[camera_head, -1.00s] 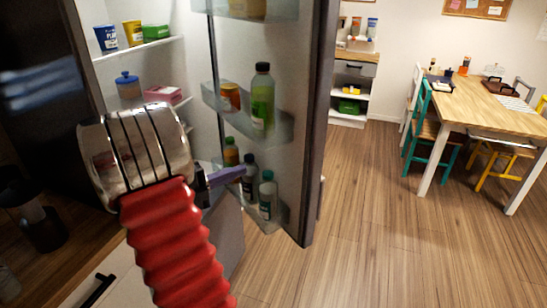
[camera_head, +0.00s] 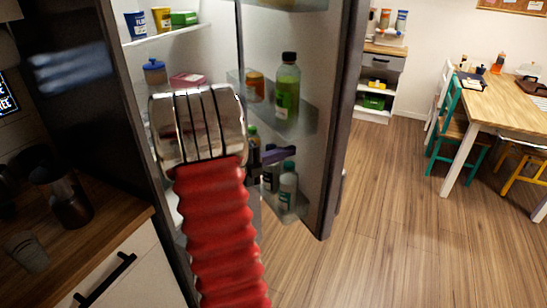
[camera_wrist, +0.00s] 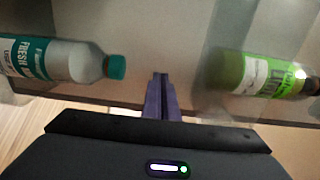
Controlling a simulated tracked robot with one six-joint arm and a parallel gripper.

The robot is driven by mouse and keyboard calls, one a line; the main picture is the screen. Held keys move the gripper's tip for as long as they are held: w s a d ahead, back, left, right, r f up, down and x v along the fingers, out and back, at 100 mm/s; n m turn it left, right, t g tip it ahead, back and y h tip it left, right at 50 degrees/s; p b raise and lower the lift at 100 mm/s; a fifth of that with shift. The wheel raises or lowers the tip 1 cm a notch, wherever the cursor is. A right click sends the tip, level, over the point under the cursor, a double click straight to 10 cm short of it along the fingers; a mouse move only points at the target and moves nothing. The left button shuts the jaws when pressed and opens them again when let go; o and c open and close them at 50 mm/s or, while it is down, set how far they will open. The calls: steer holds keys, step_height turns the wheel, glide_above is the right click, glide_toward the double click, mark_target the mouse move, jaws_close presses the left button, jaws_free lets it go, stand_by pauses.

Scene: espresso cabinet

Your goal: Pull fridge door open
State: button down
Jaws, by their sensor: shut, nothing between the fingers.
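The fridge door (camera_head: 330,150) stands open, with its inner side and shelves facing me. The fridge interior (camera_head: 163,52) shows to its left. My gripper (camera_head: 291,151) is at the door's inner side, by the lower door shelf. In the wrist view my gripper (camera_wrist: 159,76) has its purple fingers together and empty, pointing at the door's inner face (camera_wrist: 170,45). A white bottle with a teal cap (camera_wrist: 75,60) lies to the left of the fingers in that view and a green bottle (camera_wrist: 265,76) to the right. I cannot tell whether the fingers touch the door. My red arm hides part of the interior.
A wooden counter (camera_head: 95,215) with a dark grinder-like item (camera_head: 65,195) is at the left. Wooden floor (camera_head: 375,215) is clear right of the door. A dining table (camera_head: 510,105) with chairs stands at the far right.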

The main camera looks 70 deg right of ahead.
mark_target(309, 145)
steer(key=shift+x, duration=2.45)
